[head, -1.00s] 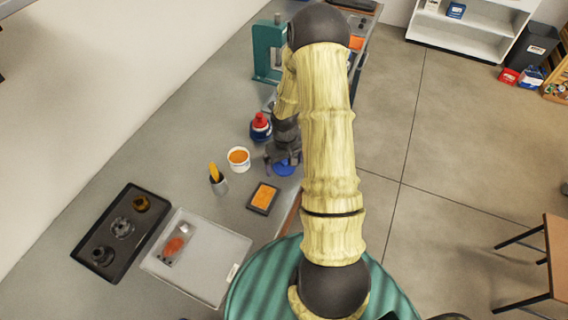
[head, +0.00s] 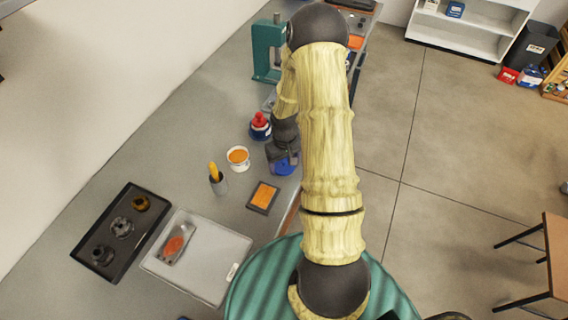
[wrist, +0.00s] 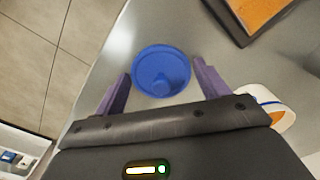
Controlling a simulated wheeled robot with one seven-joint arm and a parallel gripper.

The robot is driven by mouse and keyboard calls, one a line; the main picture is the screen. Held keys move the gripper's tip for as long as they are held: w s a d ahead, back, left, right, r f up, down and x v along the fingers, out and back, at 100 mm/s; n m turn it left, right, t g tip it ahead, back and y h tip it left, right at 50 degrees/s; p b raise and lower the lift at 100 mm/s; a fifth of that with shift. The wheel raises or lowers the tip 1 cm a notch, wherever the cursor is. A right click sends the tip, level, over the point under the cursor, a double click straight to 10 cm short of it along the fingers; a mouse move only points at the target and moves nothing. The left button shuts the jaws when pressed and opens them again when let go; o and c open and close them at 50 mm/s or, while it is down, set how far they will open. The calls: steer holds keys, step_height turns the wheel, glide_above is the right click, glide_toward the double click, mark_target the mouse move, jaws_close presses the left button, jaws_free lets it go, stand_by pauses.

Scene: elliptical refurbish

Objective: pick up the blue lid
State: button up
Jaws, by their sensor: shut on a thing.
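The blue lid (wrist: 160,71) is a round disc with a raised knob. In the wrist view it sits between the two purple fingers of my gripper (wrist: 162,72), which is shut on it. In the head view the lid (head: 285,168) shows partly below my dark gripper (head: 282,157), near the front edge of the grey bench. My gripper hides part of the lid there. I cannot tell whether the lid still touches the bench.
A white tub with orange contents (head: 238,159), a red-capped blue bottle (head: 260,126), a cup with a yellow item (head: 218,182) and an orange-topped dark pad (head: 263,197) stand close by.

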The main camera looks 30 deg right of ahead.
mark_target(285, 162)
step_height(285, 162, up, 10)
steer(key=shift+b, duration=0.7)
steer(key=shift+w, duration=0.1)
steer(key=shift+d, duration=0.1)
steer(key=shift+s, duration=0.2)
